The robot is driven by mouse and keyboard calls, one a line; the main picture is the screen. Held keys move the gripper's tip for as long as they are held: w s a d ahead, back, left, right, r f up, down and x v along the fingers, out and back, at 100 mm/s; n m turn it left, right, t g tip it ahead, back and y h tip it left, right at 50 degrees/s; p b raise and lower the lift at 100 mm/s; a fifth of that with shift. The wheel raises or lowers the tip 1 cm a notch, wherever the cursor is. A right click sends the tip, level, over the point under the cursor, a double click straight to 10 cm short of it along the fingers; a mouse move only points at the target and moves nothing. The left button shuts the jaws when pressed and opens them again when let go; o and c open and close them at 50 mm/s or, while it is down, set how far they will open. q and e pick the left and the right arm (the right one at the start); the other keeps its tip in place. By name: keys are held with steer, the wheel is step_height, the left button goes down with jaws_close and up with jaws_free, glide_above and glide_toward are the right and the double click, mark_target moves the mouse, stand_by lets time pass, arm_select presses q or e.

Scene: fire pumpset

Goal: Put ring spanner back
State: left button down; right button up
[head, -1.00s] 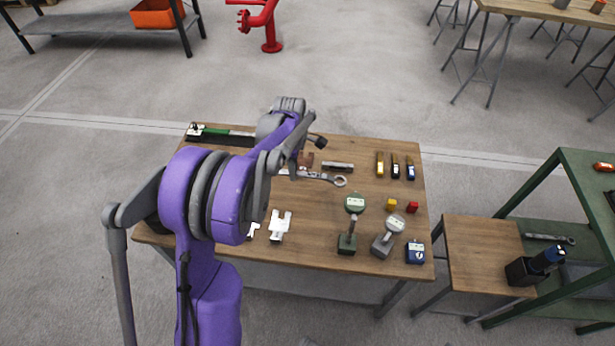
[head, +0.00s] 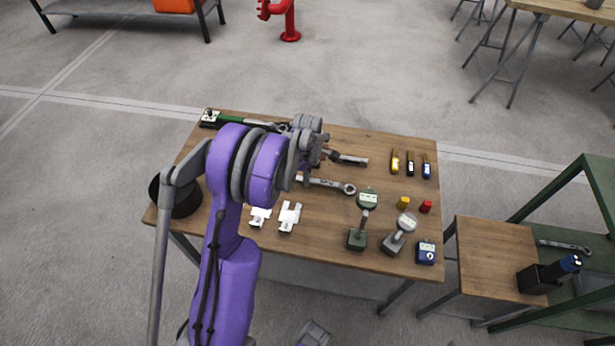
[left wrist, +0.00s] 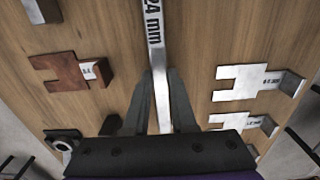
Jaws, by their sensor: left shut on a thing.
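The ring spanner (head: 328,185) is a grey metal spanner over the middle of the wooden table, its ring end pointing right. In the left wrist view its shank (left wrist: 154,35) is marked "24 mm" and runs between the fingers. My left gripper (left wrist: 160,98) is shut on the shank. In the head view my purple arm hides the fingers and the spanner's left end. I cannot tell whether the spanner touches the table. A second spanner (head: 564,246) lies on the green shelf unit at the right. My right gripper is not in view.
White gauge blocks (head: 289,216) lie in front of the spanner, and a brown-red block (left wrist: 60,72) shows in the wrist view. A green-handled tool (head: 235,120) lies at the back left, a black round container (head: 176,196) at the left.

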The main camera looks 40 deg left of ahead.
arm_select(q)
steer(key=shift+f, duration=0.1)
steer(key=c, duration=0.7)
jaws_free()
steer(key=shift+c, duration=0.2)
